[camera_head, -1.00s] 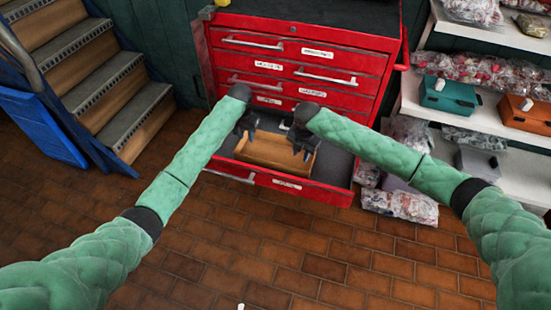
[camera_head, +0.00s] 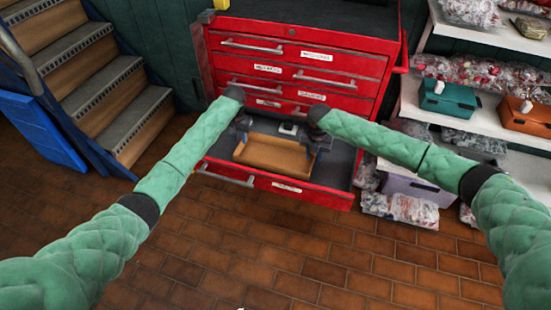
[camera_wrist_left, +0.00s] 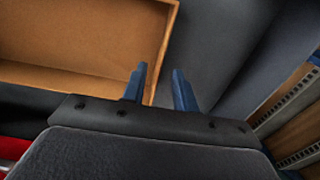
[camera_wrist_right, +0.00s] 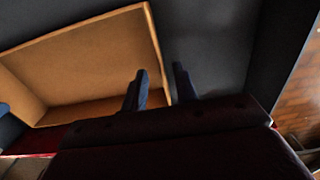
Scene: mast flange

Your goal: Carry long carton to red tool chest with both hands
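The long carton (camera_head: 272,155), a shallow open tan box, lies in the pulled-out bottom drawer of the red tool chest (camera_head: 290,62). My left gripper (camera_head: 240,130) is at the carton's left end. In the left wrist view its fingers (camera_wrist_left: 160,88) are apart, with the carton's end wall (camera_wrist_left: 165,45) running down between them. My right gripper (camera_head: 318,145) is at the right end. In the right wrist view its fingers (camera_wrist_right: 160,88) are also apart, with the end wall (camera_wrist_right: 157,50) between them. Whether any finger touches the carton I cannot tell.
The drawer's red front (camera_head: 275,186) faces me, with bare grey floor beside the carton. A small white thing (camera_head: 288,128) lies behind the carton. Stairs (camera_head: 100,85) stand left, and shelves with bags and a teal box (camera_head: 447,98) stand right. The brick floor in front is clear.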

